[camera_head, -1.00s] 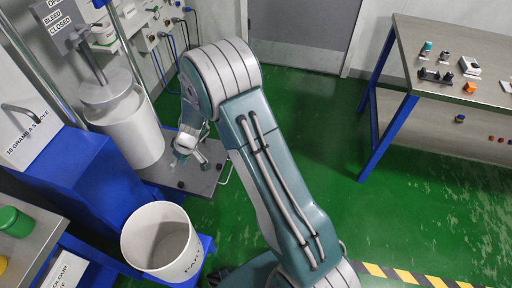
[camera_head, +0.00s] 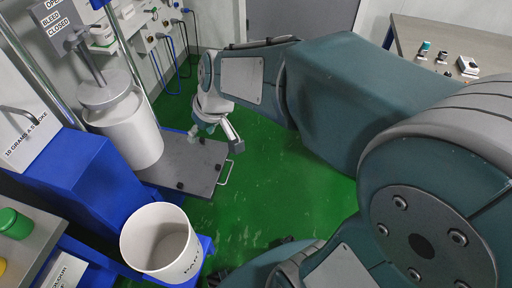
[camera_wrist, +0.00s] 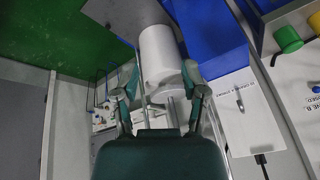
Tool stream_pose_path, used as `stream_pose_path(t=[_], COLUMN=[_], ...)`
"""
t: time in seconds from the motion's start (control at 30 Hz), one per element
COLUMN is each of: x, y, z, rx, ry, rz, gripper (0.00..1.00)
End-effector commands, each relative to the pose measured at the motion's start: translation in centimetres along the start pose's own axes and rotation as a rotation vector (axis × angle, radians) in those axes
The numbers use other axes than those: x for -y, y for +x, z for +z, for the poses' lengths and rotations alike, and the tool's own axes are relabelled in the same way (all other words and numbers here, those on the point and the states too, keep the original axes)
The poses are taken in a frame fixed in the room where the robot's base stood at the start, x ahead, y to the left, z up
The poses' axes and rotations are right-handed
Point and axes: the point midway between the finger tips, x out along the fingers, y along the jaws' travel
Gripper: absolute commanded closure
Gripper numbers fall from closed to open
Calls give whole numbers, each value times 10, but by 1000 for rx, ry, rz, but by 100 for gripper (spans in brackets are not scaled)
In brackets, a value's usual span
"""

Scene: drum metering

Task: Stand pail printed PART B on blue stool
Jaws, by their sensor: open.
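A white open pail (camera_head: 161,243) stands upright and empty at the lower left of the head view. Part of its print, which seems to begin "PA", shows low on its right side. Blue surface (camera_head: 207,243) shows beside and under the pail; I cannot tell how much of it is the stool. My gripper (camera_head: 214,141) is above the grey platform, up and to the right of the pail, and holds nothing. Its two fingers are spread in the wrist view (camera_wrist: 160,88). The pail is not clearly visible in the wrist view.
A workbench (camera_head: 425,35) is at the upper right. Green floor is open mid-view.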

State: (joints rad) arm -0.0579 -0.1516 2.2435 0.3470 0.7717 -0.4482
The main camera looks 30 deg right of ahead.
Motion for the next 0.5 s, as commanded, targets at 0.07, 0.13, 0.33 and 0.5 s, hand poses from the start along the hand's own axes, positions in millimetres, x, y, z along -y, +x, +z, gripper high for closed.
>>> stream_pose_path(t=[0.07, 0.13, 0.33, 0.5], x=[0, -1, -4, -7], y=[-19, -33, -67, -90], z=[12, 24, 60, 91], rx=[-21, -34, -77, -120], ry=[18, 37, 100, 160], rz=[32, 58, 138, 210], gripper=[44, 44, 44, 44])
